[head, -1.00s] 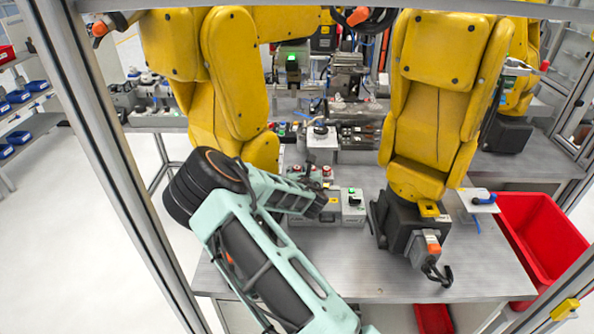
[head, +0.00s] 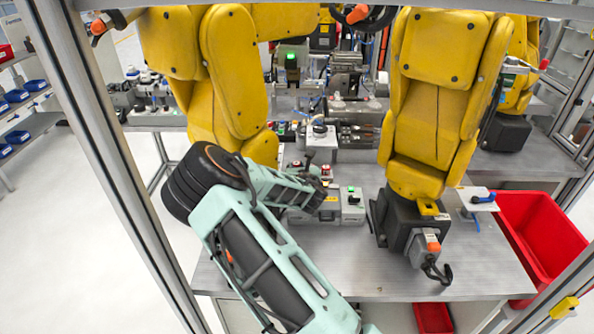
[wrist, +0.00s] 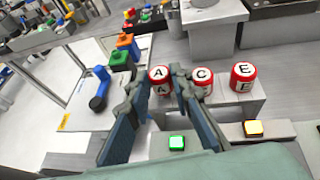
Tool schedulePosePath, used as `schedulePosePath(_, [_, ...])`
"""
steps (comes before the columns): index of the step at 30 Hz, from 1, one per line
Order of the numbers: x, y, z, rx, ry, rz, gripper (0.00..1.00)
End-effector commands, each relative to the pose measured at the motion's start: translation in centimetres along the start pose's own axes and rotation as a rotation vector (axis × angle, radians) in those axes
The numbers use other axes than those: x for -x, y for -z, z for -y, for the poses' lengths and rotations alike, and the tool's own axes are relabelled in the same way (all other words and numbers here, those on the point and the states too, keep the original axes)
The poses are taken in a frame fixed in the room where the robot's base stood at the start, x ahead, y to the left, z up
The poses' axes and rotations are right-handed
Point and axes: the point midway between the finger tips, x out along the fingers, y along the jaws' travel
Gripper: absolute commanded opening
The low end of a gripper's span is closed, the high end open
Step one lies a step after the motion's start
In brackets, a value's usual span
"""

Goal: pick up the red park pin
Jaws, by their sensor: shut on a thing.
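In the wrist view, three red-and-white pieces with black letters stand in a row: A, C and E. The red park pin (wrist: 160,77), lettered A, is between the two fingertips of my gripper (wrist: 157,84), which is shut on it. The C piece (wrist: 203,77) is just right of the right fingertip, partly hidden by it. The E piece (wrist: 244,76) stands clear farther right. In the head view, my gripper (head: 316,186) is over the grey control boxes, and its fingertips and the pin are hard to make out.
Yellow robot arms (head: 428,100) stand close on both sides. A red bin (head: 540,235) is at the right. The table's front right is mostly clear.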

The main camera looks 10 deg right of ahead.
Motion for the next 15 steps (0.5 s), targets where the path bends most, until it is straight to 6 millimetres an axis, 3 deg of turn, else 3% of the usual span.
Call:
schedulePosePath(11, [2.3, -5.5, 0.0, -0.003, -0.001, 0.003, 0.04])
schedulePosePath(15, [4.6, -4.1, -0.1, -0.001, 0.000, -0.003, 0.04])
